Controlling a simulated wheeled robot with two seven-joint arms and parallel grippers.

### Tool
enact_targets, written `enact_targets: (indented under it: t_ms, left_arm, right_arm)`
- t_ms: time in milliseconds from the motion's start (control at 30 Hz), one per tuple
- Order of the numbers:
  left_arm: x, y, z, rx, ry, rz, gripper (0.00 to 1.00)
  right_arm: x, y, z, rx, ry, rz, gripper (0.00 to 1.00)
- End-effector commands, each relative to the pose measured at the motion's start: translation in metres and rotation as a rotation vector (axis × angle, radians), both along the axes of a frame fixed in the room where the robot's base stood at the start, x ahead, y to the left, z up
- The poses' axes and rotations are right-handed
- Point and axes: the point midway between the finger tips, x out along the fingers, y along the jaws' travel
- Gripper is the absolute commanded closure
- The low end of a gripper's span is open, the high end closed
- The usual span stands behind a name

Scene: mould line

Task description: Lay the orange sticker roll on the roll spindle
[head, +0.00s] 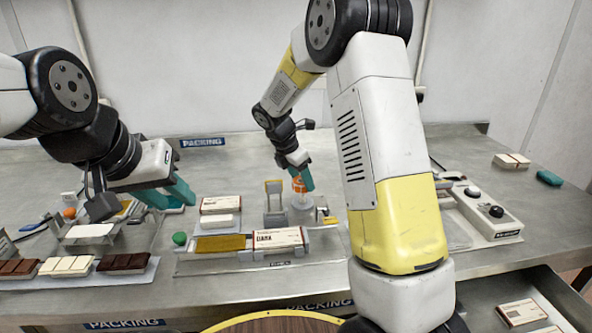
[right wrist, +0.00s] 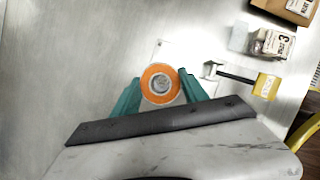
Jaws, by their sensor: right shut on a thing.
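The orange sticker roll (right wrist: 161,83) sits between the teal fingertips of my right gripper (right wrist: 162,90) in the right wrist view. It shows as an orange ring around a pale grey centre. In the head view the roll (head: 298,184) is partly covered by the right gripper (head: 302,181), which is shut on it. A grey round piece (head: 301,211), apparently the roll spindle, stands just below it; I cannot tell whether they touch. My left gripper (head: 172,195) hangs over the left of the bench, with no object visible in it; its finger gap is unclear.
Chocolate bars (head: 67,265) lie at the left. A control box (head: 482,212) stands at the right. A yellow-ended lever (right wrist: 266,86) is beside the roll.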

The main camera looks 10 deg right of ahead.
Motion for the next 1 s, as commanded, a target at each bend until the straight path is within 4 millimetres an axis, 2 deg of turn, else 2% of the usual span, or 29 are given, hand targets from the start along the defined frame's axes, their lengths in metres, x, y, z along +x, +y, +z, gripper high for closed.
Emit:
enact_targets:
  t_ms: [200, 433, 1000]
  left_arm:
    - [0.0, 0.0, 0.0, 0.0, 0.0, 0.0, 0.64]
    - [0.0, 0.0, 0.0, 0.0, 0.0, 0.0, 0.64]
    - [0.0, 0.0, 0.0, 0.0, 0.0, 0.0, 0.64]
  right_arm:
    - [0.0, 0.0, -0.022, -0.002, 0.002, -0.001, 0.88]
    - [0.0, 0.0, -0.038, -0.001, 0.001, -0.003, 0.88]
    - [-0.001, 0.001, -0.044, 0.001, 0.001, -0.001, 0.88]
